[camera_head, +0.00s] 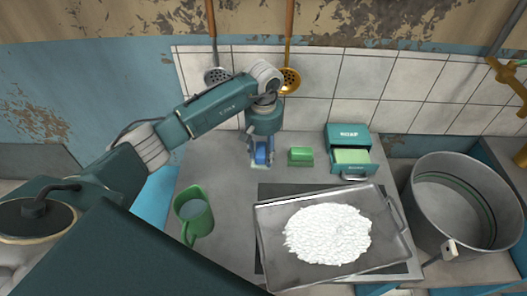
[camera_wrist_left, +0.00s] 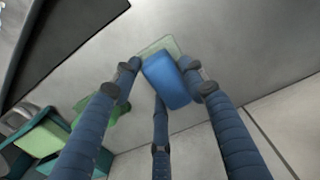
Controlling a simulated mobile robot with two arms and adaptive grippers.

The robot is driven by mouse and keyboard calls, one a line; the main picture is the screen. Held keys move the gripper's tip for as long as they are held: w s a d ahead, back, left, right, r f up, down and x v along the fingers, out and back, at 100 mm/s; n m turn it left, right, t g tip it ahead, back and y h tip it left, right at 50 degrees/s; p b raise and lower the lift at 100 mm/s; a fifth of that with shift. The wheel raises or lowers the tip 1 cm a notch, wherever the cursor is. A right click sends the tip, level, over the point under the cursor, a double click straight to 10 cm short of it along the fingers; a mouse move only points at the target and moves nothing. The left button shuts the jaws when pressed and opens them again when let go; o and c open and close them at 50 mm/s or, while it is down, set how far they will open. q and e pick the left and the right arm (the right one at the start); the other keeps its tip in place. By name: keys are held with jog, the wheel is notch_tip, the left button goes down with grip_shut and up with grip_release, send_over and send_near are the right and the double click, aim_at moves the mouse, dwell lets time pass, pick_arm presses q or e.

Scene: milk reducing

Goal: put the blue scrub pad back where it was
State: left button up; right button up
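The blue scrub pad (camera_head: 261,155) is between the fingers of my left gripper (camera_head: 262,160), low over the back of the counter. In the left wrist view, the blue pad (camera_wrist_left: 167,80) sits between the fingertips of the left gripper (camera_wrist_left: 162,78), which appear closed on its sides. A pale green flat patch (camera_wrist_left: 158,46) shows just beyond the pad in that view. I cannot tell whether the pad touches the surface. My right gripper is not in view.
A green block (camera_head: 300,157) lies just right of the left gripper. A green soap box (camera_head: 348,135) with an open drawer stands beyond it. A metal tray of white grains (camera_head: 270,235), a green mug (camera_head: 193,215) and a large pot (camera_head: 468,165) stand nearby. Utensils hang on the tiled wall.

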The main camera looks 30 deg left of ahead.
aim_at(263, 151)
pick_arm(q)
jog(key=shift+o, duration=0.6)
jog(key=shift+r+p, duration=0.3)
jog(key=shift+p, duration=0.05)
notch_tip(263, 151, up, 12)
jog(key=b, duration=0.3)
jog(key=shift+f, duration=0.15)
